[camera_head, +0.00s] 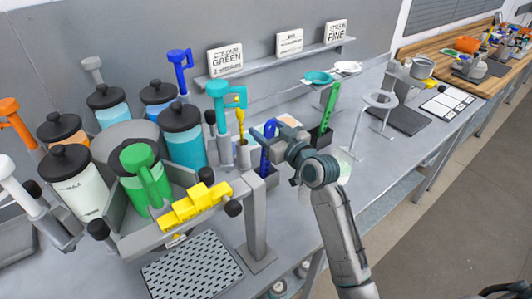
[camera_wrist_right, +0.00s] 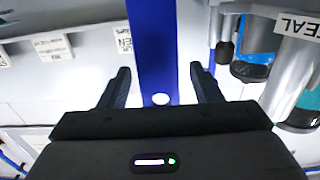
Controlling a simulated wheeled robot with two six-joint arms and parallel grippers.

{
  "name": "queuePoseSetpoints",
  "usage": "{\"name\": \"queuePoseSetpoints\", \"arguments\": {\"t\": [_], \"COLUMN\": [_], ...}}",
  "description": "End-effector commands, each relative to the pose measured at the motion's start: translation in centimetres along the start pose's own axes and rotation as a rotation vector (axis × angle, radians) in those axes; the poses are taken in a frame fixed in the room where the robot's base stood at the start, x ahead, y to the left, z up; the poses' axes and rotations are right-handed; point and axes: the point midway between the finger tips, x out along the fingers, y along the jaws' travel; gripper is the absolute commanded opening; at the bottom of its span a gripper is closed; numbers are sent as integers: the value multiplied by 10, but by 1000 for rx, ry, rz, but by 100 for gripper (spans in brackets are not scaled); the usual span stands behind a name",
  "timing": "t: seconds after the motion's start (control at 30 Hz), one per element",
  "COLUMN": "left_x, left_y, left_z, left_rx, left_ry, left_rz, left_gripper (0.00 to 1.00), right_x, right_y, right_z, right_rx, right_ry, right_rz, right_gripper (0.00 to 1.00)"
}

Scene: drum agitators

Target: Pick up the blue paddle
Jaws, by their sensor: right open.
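The blue paddle (camera_head: 265,158) stands upright at a grey holder (camera_head: 268,188) near the middle of the bench in the head view. My right gripper (camera_head: 272,134) is at its upper part. In the right wrist view the paddle shows as a flat blue strip (camera_wrist_right: 153,40) with a pale round hole. It lies between the two open fingers of my right gripper (camera_wrist_right: 160,75), with a gap on each side. The paddle's lower end is partly hidden by the holder. My left gripper is not in view.
A green paddle (camera_head: 328,108) stands in a dark holder (camera_head: 321,138) to the right. Coloured jars, including a teal one (camera_head: 182,140), crowd the left. A yellow stepped block (camera_head: 195,205) and a grey post (camera_head: 256,225) are close by.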

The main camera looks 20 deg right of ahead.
Motion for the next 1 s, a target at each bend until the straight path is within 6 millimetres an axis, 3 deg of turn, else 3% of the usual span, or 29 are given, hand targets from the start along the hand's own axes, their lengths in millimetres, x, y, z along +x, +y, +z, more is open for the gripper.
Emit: {"name": "queuePoseSetpoints", "arguments": {"t": [0.13,0.17,0.4,0.73,1.0], "left_x": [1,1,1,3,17], "left_y": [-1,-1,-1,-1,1], "left_z": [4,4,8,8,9], "left_rx": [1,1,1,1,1], "left_ry": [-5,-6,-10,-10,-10], "left_rz": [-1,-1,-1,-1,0], "left_gripper": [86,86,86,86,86], "right_x": [0,0,0,0,0], "right_y": [0,0,0,0,0], "right_z": [1,1,0,-7,-58], "right_rx": [0,0,0,-3,-5], "right_ry": [0,0,0,5,8], "right_rz": [0,0,0,0,0], "right_gripper": [58,54,10,9,9]}}
